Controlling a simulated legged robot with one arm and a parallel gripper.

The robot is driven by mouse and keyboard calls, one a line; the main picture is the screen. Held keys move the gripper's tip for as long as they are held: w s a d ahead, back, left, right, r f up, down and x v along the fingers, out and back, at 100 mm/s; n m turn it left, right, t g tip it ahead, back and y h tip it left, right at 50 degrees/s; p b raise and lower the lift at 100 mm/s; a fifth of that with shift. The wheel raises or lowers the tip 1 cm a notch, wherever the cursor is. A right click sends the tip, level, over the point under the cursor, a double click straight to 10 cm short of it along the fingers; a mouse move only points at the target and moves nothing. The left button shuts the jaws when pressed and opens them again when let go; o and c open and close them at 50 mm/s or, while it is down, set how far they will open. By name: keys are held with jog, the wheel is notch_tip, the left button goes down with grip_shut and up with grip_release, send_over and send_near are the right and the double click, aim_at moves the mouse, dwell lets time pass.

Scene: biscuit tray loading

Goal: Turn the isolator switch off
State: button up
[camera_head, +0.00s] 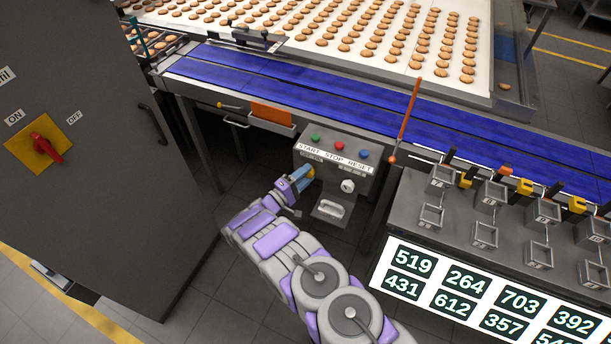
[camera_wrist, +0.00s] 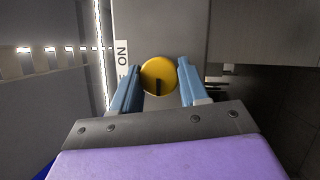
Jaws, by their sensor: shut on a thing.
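The red rotary switch (camera_head: 46,147) sits on a yellow plate (camera_head: 28,137) on the grey cabinet at the left. An ON label (camera_head: 14,117) is at its upper left and an OFF label (camera_head: 74,117) at its upper right. My gripper (camera_head: 304,177) is far from it, at the START STOP RESET box. Its blue fingers are shut on a yellow knob (camera_head: 311,172) there. In the wrist view the round yellow knob (camera_wrist: 158,75) has a dark slot and lies between the fingers, with an ON label to its left. Part of the knob is hidden.
The box has green, red and blue buttons (camera_head: 339,146), a round pale knob (camera_head: 347,186) and a handle (camera_head: 330,209) below. A blue conveyor (camera_head: 250,85) and biscuit belt lie behind. A lever bank (camera_head: 485,210) stands at the right. Floor shows between cabinet and box.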

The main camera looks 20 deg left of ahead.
jog(key=o, duration=0.7)
jog(key=shift+a+f, duration=0.2)
jog(key=o, duration=0.3)
jog(key=shift+a, duration=0.15)
jog(key=shift+o, duration=0.2)
jog(key=shift+d, duration=0.2)
jog(key=p+v, duration=0.2)
jog(key=v, duration=1.5)
jog(key=shift+a+f, duration=0.15)
jog(key=shift+s, duration=0.15)
